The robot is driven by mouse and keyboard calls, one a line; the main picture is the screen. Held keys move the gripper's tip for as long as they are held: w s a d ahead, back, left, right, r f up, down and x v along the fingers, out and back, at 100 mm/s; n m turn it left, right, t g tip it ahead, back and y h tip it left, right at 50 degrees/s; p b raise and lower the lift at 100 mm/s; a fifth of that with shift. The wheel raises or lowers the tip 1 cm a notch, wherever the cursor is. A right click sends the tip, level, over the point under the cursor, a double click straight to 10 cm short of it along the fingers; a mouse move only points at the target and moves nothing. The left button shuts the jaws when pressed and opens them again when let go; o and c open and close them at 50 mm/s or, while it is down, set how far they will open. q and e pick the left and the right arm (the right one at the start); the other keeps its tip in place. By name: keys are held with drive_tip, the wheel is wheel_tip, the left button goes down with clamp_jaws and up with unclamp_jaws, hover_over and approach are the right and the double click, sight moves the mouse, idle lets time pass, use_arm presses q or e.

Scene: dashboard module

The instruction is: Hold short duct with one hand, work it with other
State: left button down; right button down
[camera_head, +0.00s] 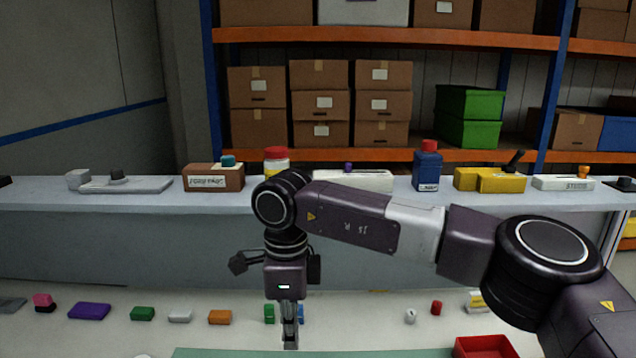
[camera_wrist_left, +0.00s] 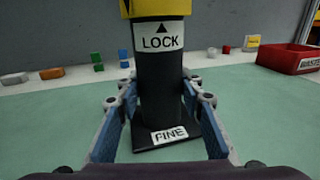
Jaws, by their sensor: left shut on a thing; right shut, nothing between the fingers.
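The short duct (camera_wrist_left: 160,85) shows in the left wrist view as an upright black tube with a white LOCK label and an up arrow. A yellow part (camera_wrist_left: 158,9) sits on top, cut off by the frame edge. My right gripper (camera_head: 290,335) points down in the head view, shut and empty, above the near table. The duct is not visible in the head view.
Several small coloured blocks, such as a purple one (camera_head: 89,311), lie along the table's back. A ledge (camera_head: 385,200) behind holds several devices and bottles.

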use_arm(q)
drive_tip(key=c, duration=1.2)
unclamp_jaws()
drive_tip(key=shift+c, duration=0.2)
